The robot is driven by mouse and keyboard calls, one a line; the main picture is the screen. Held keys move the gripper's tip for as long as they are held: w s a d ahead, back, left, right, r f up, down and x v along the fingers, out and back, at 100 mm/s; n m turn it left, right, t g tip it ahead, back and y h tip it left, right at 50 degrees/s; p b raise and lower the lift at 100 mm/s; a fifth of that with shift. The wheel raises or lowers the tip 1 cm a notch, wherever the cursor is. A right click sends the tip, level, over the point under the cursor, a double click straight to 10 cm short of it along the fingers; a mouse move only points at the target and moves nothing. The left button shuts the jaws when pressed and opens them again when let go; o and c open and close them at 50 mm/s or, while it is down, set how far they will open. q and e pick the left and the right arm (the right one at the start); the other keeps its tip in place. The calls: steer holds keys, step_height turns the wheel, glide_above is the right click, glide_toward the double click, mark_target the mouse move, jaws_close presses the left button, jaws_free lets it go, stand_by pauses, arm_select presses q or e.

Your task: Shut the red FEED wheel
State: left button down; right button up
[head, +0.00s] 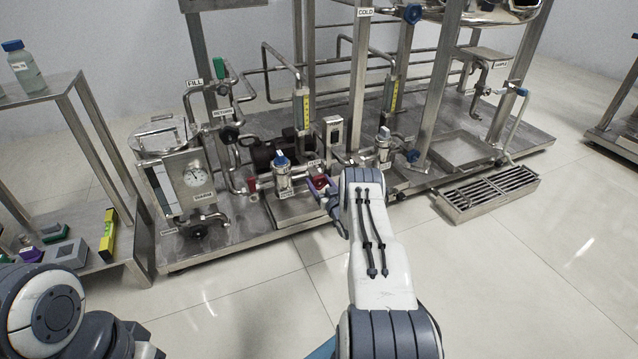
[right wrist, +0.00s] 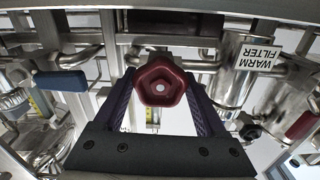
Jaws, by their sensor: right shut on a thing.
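The red FEED wheel (head: 321,182) is a small dark red handwheel low on the front of the steel skid, near the middle of the head view. In the right wrist view the red wheel (right wrist: 160,82) faces me, a rounded five-sided knob with a pale centre. My right gripper (head: 322,188) is at the wheel, with its purple-lined fingers (right wrist: 160,105) on either side of it, shut on it. The arm covers part of the piping behind. My left gripper is not in view; only part of my left arm shows at the lower left.
A blue-topped valve (head: 281,160) stands just left of the wheel, and a second red handle (head: 252,184) is further left. A grated drain (head: 488,193) lies at right. The tiled floor in front is clear.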

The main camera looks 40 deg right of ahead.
steer(key=shift+a+f, duration=0.1)
steer(key=shift+f, duration=0.1)
steer(key=o, duration=1.3)
steer(key=shift+r, duration=0.1)
steer(key=shift+s+r+p, duration=0.1)
steer(key=shift+s+p, duration=0.25)
steer(key=p+v, duration=0.5)
steer(key=v, duration=0.4)
steer(key=shift+s+a+p, duration=0.15)
steer(key=shift+s+p, duration=0.15)
steer(key=shift+s, duration=0.1)
